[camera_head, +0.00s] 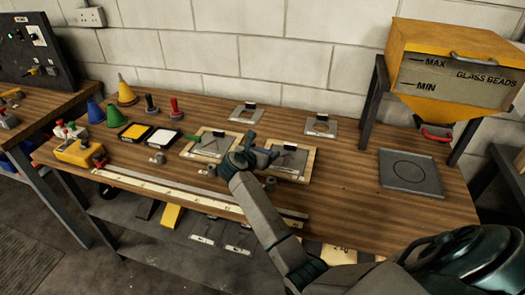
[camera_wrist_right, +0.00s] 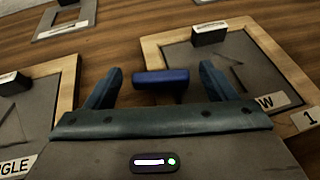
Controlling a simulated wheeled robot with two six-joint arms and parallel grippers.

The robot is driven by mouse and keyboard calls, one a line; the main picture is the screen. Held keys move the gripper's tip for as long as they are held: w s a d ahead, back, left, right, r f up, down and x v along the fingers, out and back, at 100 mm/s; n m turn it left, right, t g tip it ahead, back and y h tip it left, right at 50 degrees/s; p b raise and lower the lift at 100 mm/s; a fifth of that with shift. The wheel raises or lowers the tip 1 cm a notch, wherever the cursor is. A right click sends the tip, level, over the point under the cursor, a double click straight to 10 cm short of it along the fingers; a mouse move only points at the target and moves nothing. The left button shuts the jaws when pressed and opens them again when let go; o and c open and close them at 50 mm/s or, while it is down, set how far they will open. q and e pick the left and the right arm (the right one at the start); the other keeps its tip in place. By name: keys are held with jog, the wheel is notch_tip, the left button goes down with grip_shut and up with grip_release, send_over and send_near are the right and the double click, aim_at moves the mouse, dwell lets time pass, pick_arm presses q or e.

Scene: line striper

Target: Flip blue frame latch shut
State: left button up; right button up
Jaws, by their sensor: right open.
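The blue latch handle (camera_wrist_right: 160,77) lies crosswise between my right gripper's fingers in the wrist view. A dark stem shows below it, at the left wooden edge of the right-hand stencil frame (camera_wrist_right: 163,44). This frame (camera_head: 309,161) lies on the bench in the head view, with its left part behind my gripper. My right gripper (camera_head: 250,158) is open, and its fingers (camera_wrist_right: 160,85) stand apart on either side of the blue handle. I cannot tell if the fingers touch it. The latch's seating on the frame is partly hidden. My left gripper is not in view.
A second frame with a green handle (camera_head: 197,138) lies just left. Two grey plates (camera_head: 234,112) (camera_head: 316,117) lie behind. A long metal ruler (camera_head: 160,186) runs along the front.

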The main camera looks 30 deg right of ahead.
jog(key=c, duration=1)
jog(key=shift+s+d+r+n+t+y+p, duration=0.1)
jog(key=shift+n+t+y+p, duration=0.2)
jog(key=shift+n+t, duration=0.15)
jog(key=shift+s+d+r+n+t+y+p, duration=0.1)
jog(key=shift+n+t+y+p, duration=0.15)
jog(key=shift+n+t, duration=0.15)
jog(key=shift+a+f+n+t+y, duration=0.1)
jog(key=shift+f+n+t+y, duration=0.05)
jog(key=shift+n+t+y, duration=0.15)
jog(key=o, duration=1)
